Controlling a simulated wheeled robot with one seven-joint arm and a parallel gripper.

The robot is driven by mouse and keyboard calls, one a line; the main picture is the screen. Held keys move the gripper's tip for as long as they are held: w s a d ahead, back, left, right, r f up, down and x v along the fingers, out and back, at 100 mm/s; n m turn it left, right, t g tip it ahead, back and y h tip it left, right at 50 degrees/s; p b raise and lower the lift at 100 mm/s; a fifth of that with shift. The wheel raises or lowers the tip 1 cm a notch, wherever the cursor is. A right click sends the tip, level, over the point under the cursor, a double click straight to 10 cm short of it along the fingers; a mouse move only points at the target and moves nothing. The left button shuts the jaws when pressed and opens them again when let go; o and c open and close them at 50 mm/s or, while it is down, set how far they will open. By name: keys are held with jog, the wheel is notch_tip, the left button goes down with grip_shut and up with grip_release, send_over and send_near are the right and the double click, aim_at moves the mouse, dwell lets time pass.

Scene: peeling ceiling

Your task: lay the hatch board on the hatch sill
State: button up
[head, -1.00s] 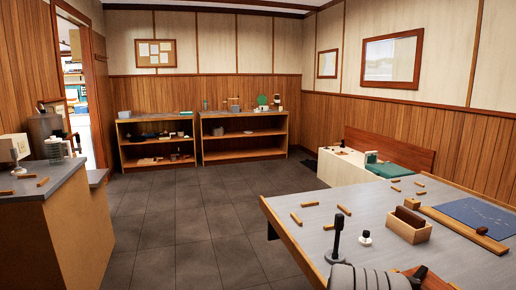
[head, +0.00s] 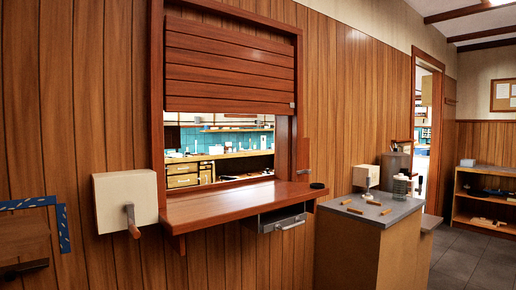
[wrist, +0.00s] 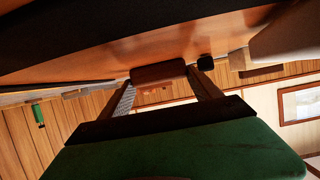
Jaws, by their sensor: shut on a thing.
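The hatch sill (head: 228,202) is a reddish wooden ledge under the hatch opening in the panelled wall, left of centre in the head view. Its top looks bare apart from a small black round thing (head: 318,186) at its right end. My gripper (wrist: 160,76) shows only in the wrist view. Its two fingers are shut on a reddish-brown wooden piece, which I take for the hatch board (wrist: 158,72). A broad orange wooden surface (wrist: 130,50) lies beyond it; I cannot tell whether it is part of the board. The board's full outline is hidden.
A slatted shutter (head: 230,65) covers the upper hatch opening. A cream box (head: 125,202) with a crank handle is left of the sill. A metal drawer (head: 283,220) hangs beneath it. A grey-topped counter (head: 370,207) with several small things stands right. Floor (head: 470,255) is clear at far right.

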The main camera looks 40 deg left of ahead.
grip_shut()
jog(key=shift+d+r, duration=0.1)
jog(key=shift+r, duration=0.3)
jog(key=shift+r+p, duration=1.45)
jog(key=shift+r, duration=1.4)
